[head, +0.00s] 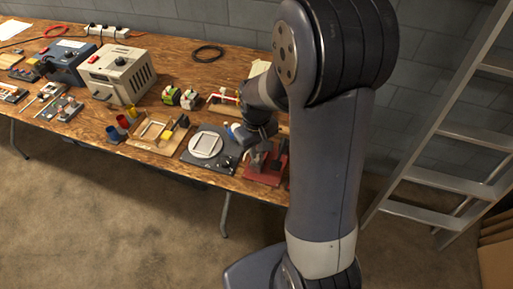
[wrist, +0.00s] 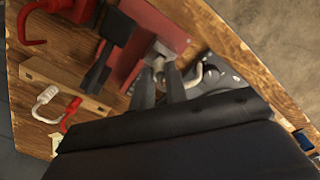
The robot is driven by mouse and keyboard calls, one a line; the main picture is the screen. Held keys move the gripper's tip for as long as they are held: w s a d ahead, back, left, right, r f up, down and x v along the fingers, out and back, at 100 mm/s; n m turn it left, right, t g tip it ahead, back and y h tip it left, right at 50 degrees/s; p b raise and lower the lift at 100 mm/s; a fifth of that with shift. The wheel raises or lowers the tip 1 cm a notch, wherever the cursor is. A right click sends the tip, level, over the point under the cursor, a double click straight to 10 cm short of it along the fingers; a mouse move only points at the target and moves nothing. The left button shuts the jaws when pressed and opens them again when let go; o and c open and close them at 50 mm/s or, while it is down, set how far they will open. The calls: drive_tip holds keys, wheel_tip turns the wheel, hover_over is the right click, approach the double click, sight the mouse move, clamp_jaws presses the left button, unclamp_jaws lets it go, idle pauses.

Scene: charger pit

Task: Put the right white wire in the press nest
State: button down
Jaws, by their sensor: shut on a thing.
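My gripper (wrist: 160,92) is shut on a white wire (wrist: 207,72), whose bent end shows to the right of the dark fingers in the wrist view. The fingers are over the red press (wrist: 165,28), close to a small grey metal piece (wrist: 157,55) on it that seems to be the nest. I cannot tell whether the wire touches the nest. In the head view the red press (head: 262,178) stands at the table's right end, partly behind my arm. Another white wire (wrist: 44,100) and a red wire (wrist: 70,115) hang at a wooden rack (wrist: 65,85).
A grey plate with a round white disc (head: 205,145) lies left of the press. A wooden tray (head: 155,131) and blue and red cups (head: 114,134) are farther left. A red handle (wrist: 33,22) and black press parts stand near the fingers. A ladder (head: 440,178) leans at right.

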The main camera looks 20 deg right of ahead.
drive_tip(key=shift+f+b, duration=0.5)
drive_tip(key=shift+f, duration=0.3)
idle(0.6)
drive_tip(key=c, duration=1.3)
unclamp_jaws()
drive_tip(key=shift+c, duration=0.2)
drive_tip(key=shift+r, duration=0.15)
drive_tip(key=shift+r+p, duration=2.9)
drive_tip(key=shift+r, duration=0.55)
drive_tip(key=shift+f, duration=0.1)
